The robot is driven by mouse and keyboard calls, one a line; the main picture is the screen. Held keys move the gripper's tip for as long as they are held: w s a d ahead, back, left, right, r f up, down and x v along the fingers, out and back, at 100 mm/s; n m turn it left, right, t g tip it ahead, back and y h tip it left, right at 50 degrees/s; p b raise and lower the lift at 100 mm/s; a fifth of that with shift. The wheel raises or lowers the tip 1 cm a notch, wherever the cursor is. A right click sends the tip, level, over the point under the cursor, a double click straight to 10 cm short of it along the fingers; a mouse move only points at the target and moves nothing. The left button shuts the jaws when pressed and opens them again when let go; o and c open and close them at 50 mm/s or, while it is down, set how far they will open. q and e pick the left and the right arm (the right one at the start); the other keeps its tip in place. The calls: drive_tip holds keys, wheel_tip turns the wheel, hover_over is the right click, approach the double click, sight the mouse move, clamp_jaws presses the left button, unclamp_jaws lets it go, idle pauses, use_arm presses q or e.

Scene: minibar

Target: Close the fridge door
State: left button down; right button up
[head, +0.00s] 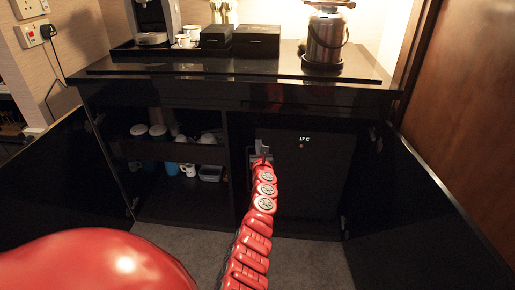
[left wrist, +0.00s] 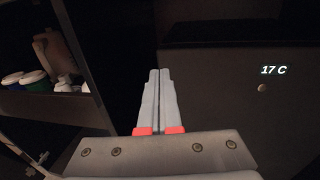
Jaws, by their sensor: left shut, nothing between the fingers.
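The fridge door (head: 315,175) is a dark, flat panel in the right half of the cabinet, with a lit 17 C readout near its top. In the left wrist view the fridge door (left wrist: 240,95) fills the right side, with its readout and a small round mark below. I cannot tell whether it is flush or slightly ajar. My left gripper (head: 261,147) is at the door's left edge in the head view. In the left wrist view the left gripper (left wrist: 158,72) has its fingers together and empty, pointing at the dark area left of the door. Contact is unclear.
Open shelves (head: 180,151) with cups stand left of the fridge. Black cabinet doors stand open at the left (head: 60,185) and right (head: 420,220). The countertop (head: 225,71) above holds a steel flask (head: 326,40), black boxes and a coffee machine. Grey carpet (head: 310,265) lies in front.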

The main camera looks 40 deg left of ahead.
use_arm(q)
drive_tip(key=p+v, duration=0.5)
drive_tip(key=v, duration=0.1)
drive_tip(key=shift+s+a+r, duration=0.15)
drive_tip(key=shift+s+r, duration=0.05)
drive_tip(key=shift+s, duration=0.4)
drive_tip(key=shift+f, duration=0.1)
